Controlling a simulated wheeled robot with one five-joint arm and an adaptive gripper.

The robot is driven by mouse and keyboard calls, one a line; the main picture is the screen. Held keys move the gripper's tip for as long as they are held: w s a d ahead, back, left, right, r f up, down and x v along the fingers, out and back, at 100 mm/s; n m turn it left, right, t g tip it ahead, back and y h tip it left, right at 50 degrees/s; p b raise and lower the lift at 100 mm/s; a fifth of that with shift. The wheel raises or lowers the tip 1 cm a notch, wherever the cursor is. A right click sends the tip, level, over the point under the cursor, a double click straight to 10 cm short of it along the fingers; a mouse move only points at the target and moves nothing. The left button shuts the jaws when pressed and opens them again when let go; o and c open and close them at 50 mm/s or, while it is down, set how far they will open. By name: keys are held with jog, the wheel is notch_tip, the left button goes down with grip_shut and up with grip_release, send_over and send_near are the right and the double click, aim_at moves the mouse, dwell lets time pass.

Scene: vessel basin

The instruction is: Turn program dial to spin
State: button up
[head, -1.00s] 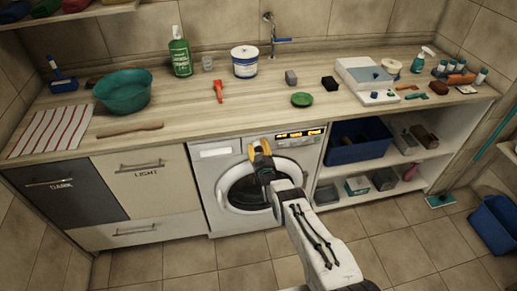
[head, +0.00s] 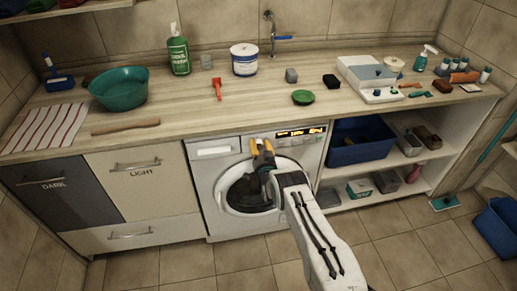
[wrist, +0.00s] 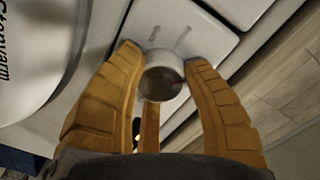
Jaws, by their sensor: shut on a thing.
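The washing machine (head: 203,177) stands under the counter, with a round door and a lit display at the top right of its front. The program dial (wrist: 163,75) is a round pale knob on the machine's panel in the wrist view. My gripper (wrist: 163,62) has its yellow fingers on either side of the dial and is shut on it. In the head view my gripper (head: 262,147) is at the panel just left of the display and hides the dial. The dial's marks are too small to read, so I cannot tell its setting.
The counter (head: 180,120) above holds a green basin (head: 119,89), a wooden stick (head: 126,127), a red tool (head: 217,88) and a green dish (head: 303,97). Open shelves with a blue bin (head: 355,152) are right of the machine. The floor in front is clear.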

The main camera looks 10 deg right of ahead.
jog(key=shift+w+r, duration=0.2)
jog(key=shift+r, duration=0.3)
jog(key=o, duration=1.2)
jog(key=shift+d+f, duration=0.1)
jog(key=shift+f, duration=0.05)
jog(key=shift+c, duration=0.2)
jog(key=shift+o, duration=0.2)
jog(key=shift+s+f, duration=0.1)
jog(key=shift+f, duration=0.05)
jog(key=shift+s+f, duration=0.1)
jog(key=shift+s, duration=0.3)
jog(key=s, duration=1.1)
jog(key=shift+s, duration=0.1)
